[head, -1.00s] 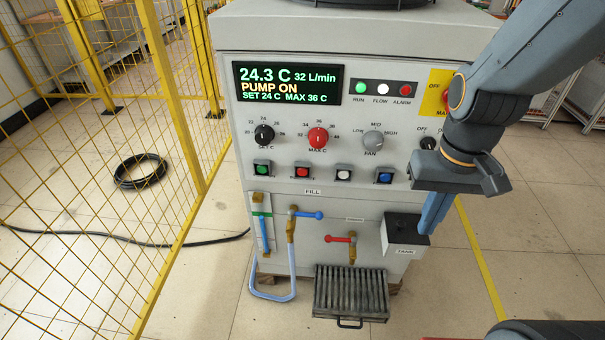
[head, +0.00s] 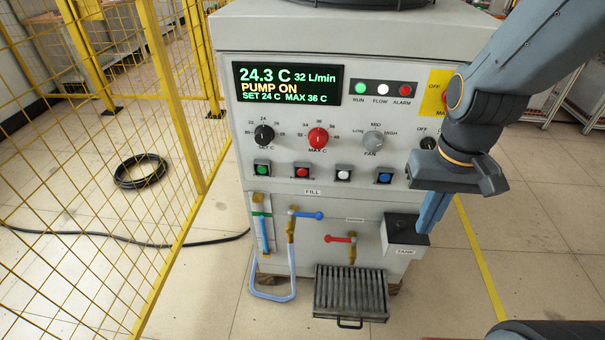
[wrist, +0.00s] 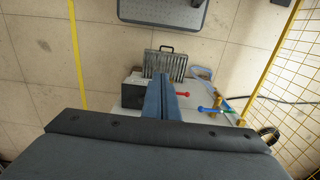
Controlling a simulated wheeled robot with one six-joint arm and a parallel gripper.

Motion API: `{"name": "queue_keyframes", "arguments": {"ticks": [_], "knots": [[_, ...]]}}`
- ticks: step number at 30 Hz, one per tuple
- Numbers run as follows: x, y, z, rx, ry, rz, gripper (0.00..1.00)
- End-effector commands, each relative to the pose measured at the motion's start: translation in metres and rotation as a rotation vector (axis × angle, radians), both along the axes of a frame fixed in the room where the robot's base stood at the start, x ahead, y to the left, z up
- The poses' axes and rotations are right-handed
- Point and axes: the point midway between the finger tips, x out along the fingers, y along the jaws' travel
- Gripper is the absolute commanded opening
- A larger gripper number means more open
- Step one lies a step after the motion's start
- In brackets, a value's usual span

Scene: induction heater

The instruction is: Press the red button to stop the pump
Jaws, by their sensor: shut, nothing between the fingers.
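The red button (head: 302,172) sits second from left in a row of square buttons on the front panel of the grey chiller cabinet (head: 400,65). A green button (head: 262,170) is to its left, a white one (head: 343,175) and a blue one (head: 384,178) to its right. The display (head: 287,83) reads PUMP ON, 24.3 C, 32 L/min. My gripper (head: 428,228) points down in front of the cabinet's right side, right of and below the red button and apart from it. In the wrist view its blue fingers (wrist: 160,78) are together and empty. The wrist view does not show the buttons.
Blue and red valve levers (head: 308,215) and a slatted drip tray (head: 350,293) are below the buttons. A yellow mesh fence (head: 95,190) runs along the left. Open floor lies to the right.

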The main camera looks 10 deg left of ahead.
Motion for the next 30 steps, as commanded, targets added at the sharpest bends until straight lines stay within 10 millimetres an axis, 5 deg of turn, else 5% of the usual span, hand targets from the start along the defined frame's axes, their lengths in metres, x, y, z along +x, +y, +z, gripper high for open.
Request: {"name": "queue_keyframes", "arguments": {"ticks": [5, 18, 24, 30], "knots": [[0.024, 0.03, -0.004, 0.043, -0.051, -0.008, 0.0], [0.136, 0.179, -0.034, 0.172, -0.353, -0.164, 0.0], [0.16, 0.23, -0.057, 0.134, -0.497, -0.267, 0.0], [0.159, 0.26, -0.081, 0.032, -0.643, -0.364, 0.0]]}}
